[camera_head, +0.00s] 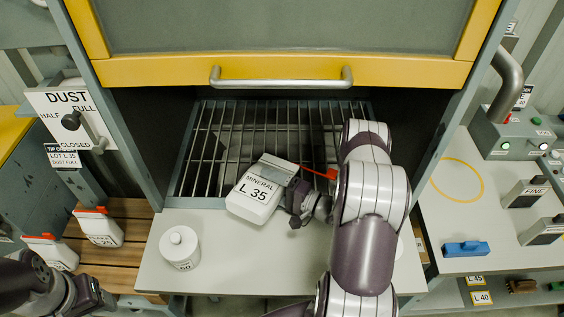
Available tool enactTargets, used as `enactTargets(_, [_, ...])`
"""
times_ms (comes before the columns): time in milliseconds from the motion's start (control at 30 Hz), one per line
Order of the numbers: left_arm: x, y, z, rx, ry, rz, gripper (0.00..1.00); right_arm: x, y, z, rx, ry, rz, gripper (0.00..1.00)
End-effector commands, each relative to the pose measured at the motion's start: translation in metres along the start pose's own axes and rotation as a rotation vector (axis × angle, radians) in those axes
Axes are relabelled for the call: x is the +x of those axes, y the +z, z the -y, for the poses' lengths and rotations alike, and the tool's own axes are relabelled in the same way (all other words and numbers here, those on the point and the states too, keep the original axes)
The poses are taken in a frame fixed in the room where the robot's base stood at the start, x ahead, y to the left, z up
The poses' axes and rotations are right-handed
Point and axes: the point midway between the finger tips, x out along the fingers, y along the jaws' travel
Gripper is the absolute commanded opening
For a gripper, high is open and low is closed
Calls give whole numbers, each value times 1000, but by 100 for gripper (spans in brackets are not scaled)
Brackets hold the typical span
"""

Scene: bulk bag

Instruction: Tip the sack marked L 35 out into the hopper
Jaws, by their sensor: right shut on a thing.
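The white sack marked MINERAL L 35 (250,203) is tilted at the front edge of the hopper grate (215,130), its label facing up. My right gripper (285,180) is shut on it from the right; the arm hides part of the grate. A red strip (318,172) shows just beyond the gripper; I cannot tell whether it belongs to the sack. No poured material is visible. My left gripper (92,297) is at the lower left, away from the sack; its fingers are not clear.
A yellow-framed hood (285,70) with a handle is raised above the hopper. A white lidded pot (180,248) stands on the front ledge. Sacks with red tops (100,228) stand on slats at left. A dust lever (71,121) is on the left; a control box (510,135) is at right.

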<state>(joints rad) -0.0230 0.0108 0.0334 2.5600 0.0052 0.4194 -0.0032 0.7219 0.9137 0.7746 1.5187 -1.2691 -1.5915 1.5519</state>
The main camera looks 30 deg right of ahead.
Motion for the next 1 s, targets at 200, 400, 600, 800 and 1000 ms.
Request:
enactTargets(200, [-13,-2,0,0,0,0,63,0,-2,14,99,-2,0,0])
enactTargets(400, [-14,-2,0,0,0,0,63,0,-3,15,135,-2,0,0])
enactTargets(600, [-14,-2,0,0,0,0,63,0,-3,14,135,-2,0,0])
enactTargets(800, [-14,-2,0,0,0,0,63,0,-3,14,134,-2,0,0])
enactTargets(1000, [-14,-2,0,0,0,0,63,0,-3,14,134,-2,0,0])
